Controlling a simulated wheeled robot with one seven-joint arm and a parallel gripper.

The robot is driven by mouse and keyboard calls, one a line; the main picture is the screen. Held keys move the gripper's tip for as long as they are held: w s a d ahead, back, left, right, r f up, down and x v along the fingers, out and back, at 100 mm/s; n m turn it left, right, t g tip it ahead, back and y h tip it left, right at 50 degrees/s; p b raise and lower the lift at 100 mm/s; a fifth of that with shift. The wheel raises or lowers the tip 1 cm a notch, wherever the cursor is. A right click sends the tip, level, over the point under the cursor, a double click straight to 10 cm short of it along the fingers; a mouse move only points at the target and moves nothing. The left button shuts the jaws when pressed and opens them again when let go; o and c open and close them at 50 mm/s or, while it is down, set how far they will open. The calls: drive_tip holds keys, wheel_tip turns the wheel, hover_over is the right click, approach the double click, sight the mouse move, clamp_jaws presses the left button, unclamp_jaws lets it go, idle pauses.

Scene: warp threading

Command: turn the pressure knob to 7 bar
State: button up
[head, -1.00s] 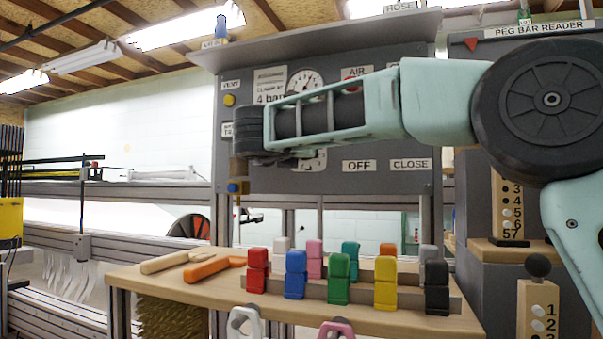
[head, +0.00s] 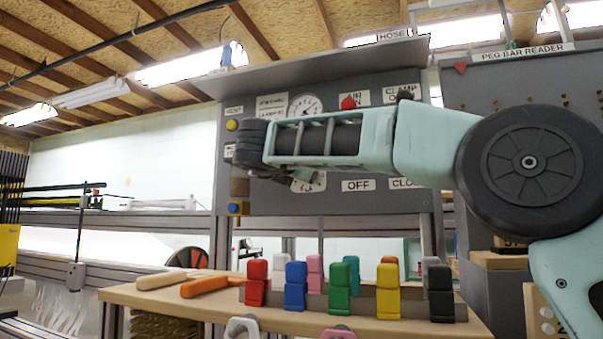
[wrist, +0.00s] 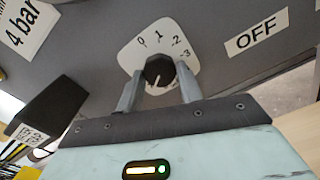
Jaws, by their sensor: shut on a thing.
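The black pressure knob (wrist: 157,71) shows in the wrist view on a white dial plate marked 0, 1, 2 and 3. Its white pointer line points toward the bottom of the picture, slightly left, away from those numbers; the plate's lower part is hidden. My gripper (wrist: 160,74) is shut on the knob, one finger on each side. In the head view my arm hides the knob, and only part of the dial plate (head: 318,183) shows. A round gauge (head: 305,106) sits above it, its needle too small to read.
A sign reading "4 bar" (wrist: 24,24) and an OFF label (wrist: 256,34) flank the dial. A red button (head: 348,103) is above my arm. A wooden shelf (head: 215,307) with several coloured blocks and an orange-handled tool (head: 212,286) lies below.

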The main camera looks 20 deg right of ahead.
drive_tip(key=shift+f, duration=0.1)
drive_tip(key=o, duration=1)
drive_tip(key=p+v, duration=0.3)
drive_tip(key=v, duration=1.4)
drive_tip(key=shift+s+a+p, duration=0.1)
drive_tip(key=shift+s+p, duration=0.05)
drive_tip(key=shift+p, duration=0.15)
